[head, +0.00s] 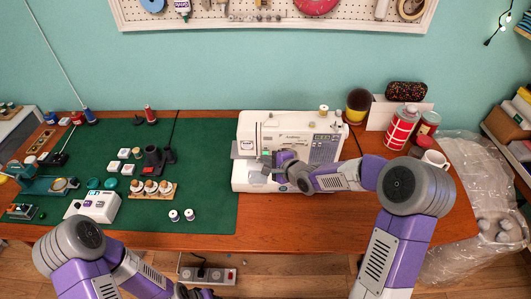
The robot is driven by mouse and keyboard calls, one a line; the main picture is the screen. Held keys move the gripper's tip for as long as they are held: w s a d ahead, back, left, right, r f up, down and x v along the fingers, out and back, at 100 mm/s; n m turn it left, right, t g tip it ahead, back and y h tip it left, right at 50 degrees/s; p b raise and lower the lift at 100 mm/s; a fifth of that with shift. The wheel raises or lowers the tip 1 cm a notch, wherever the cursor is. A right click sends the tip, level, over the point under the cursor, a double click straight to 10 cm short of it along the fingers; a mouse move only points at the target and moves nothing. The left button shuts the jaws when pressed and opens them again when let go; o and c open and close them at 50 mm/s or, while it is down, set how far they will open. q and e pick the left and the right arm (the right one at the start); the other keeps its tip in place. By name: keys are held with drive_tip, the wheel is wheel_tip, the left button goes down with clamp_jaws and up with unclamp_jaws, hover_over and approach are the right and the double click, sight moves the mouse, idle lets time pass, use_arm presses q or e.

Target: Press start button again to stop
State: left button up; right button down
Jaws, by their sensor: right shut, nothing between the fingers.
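A white sewing machine (270,129) stands on the table, at the right edge of the green mat. My right gripper (267,162) is shut and empty at the lower left front of the machine, near the needle area. It covers part of the machine's front there, and I cannot make out the start button or tell whether the fingertips touch it. My left arm comes in at the lower left and runs down to the bottom edge; its fingers do not show.
A green mat (210,200) carries a white button box (93,205), spool rack (152,190), two small spools and other sewing items. A red-and-white can (402,127), a white mug (433,163) and a dark cup stand right of the machine. A power strip (208,275) lies below the table's front edge.

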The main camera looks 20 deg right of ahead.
drive_tip(key=shift+w+d, duration=0.1)
drive_tip(key=shift+w, duration=0.05)
idle(0.5)
drive_tip(key=shift+s+a, duration=0.2)
drive_tip(key=shift+s, duration=0.4)
drive_tip(key=s+a, duration=0.1)
drive_tip(key=s, duration=0.4)
drive_tip(key=shift+s+a, duration=0.35)
drive_tip(key=shift+s, duration=0.05)
idle(0.8)
